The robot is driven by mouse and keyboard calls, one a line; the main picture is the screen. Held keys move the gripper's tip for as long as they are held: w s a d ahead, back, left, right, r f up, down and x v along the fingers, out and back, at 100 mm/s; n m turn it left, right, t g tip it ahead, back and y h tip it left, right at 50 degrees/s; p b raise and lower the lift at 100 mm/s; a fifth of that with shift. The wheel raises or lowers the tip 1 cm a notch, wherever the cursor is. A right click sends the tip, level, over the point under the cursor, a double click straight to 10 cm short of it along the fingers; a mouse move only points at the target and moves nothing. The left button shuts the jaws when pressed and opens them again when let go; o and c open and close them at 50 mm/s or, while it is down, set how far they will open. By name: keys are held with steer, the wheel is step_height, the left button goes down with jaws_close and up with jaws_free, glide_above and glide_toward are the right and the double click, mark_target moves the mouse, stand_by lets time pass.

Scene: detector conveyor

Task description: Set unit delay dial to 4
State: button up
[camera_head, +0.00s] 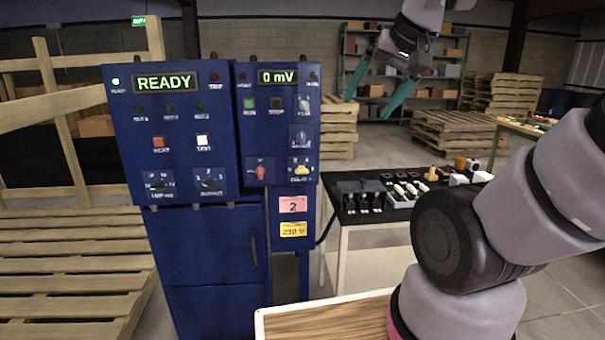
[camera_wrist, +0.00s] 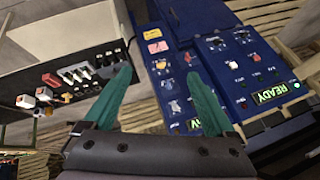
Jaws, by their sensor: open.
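A yellow dial (camera_head: 301,169) sits low on the right of the narrower blue cabinet panel (camera_head: 247,128), with small markings around it. It appears to be the delay dial; its exact setting is too small to read. The dial also shows in the wrist view (camera_wrist: 162,65), between my two fingers in the picture. My gripper (camera_head: 368,107) is open and empty, with green fingers spread. It is raised to the right of the cabinet, apart from the panel. Its fingers also show in the wrist view (camera_wrist: 160,76).
A blue-grey dial (camera_head: 301,137) is above the yellow one, and a red knob (camera_head: 260,170) is to its left. A black-topped table (camera_head: 343,215) with switches stands right of the cabinet. Pallets (camera_head: 70,270) lie to the left.

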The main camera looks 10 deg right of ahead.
steer(key=w+a+f+n+g+h, duration=0.1)
steer(key=w+f+n, duration=0.2)
steer(key=w+f, duration=0.55)
steer(key=w+a+f+n+g, duration=0.15)
steer(key=w+f, duration=0.35)
steer(key=f, duration=0.6)
steer(key=w+d+f+n+h, duration=0.2)
steer(key=f+n, duration=0.2)
steer(key=f, duration=0.2)
steer(key=w+d+f+n+t+h, duration=0.1)
steer(key=w+d+f+n+h, duration=0.15)
steer(key=f, duration=0.45)
steer(key=w+d+f+n+h, duration=0.1)
steer(key=d+f+n+h, duration=0.1)
steer(key=f+n+h, duration=0.3)
steer(key=n+t+y, duration=0.7)
steer(key=n+t, duration=0.6)
steer(key=n, duration=1)
glide_toward(302, 172)
steer(key=shift+h, duration=0.25)
steer(key=w, duration=0.9)
steer(key=shift+w+d+r, duration=0.15)
steer(key=shift+d+r, duration=0.05)
steer(key=shift+d, duration=0.1)
